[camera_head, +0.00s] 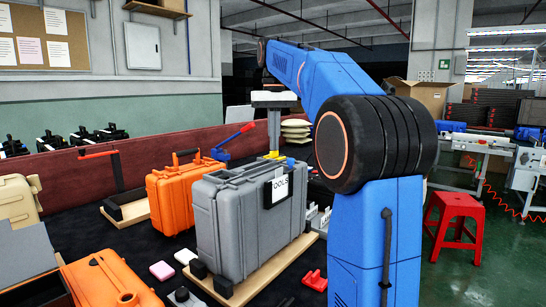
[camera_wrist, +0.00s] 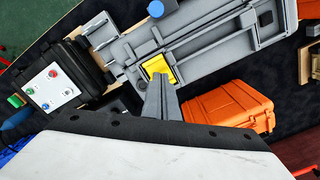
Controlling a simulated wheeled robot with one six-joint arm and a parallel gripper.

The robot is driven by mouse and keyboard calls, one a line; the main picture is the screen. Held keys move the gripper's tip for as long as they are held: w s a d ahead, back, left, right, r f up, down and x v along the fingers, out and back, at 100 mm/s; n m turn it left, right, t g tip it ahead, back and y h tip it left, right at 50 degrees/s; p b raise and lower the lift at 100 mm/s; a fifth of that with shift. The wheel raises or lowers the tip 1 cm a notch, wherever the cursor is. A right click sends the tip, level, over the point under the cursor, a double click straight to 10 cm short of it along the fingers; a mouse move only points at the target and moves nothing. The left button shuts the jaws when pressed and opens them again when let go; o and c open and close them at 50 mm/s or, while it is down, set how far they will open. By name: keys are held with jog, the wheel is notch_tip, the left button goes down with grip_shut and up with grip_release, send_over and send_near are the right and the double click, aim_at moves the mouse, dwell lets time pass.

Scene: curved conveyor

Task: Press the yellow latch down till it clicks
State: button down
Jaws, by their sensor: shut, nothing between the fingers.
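The grey case (camera_head: 235,220) stands upright on a wooden board, with a white "TOOLS" tag (camera_head: 279,189) hanging on it. It also fills the top of the wrist view (camera_wrist: 215,52). The yellow latch (camera_wrist: 155,66) sits on the case's edge in the wrist view; a yellow part also shows above the case's far edge in the head view (camera_head: 272,155). My gripper (camera_wrist: 160,80) is shut and empty, its grey fingertips right at the latch's lower edge. I cannot tell whether they touch it. In the head view my gripper (camera_head: 274,135) points down behind the case.
An orange case (camera_head: 178,195) stands behind to the left, and another orange case (camera_head: 108,280) is at the front left. A red-and-blue lever (camera_head: 232,140) stands behind the grey case. A black button box (camera_wrist: 52,88) is left in the wrist view.

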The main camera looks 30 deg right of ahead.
jog(key=shift+w+r, duration=0.1)
jog(key=shift+r, duration=1.95)
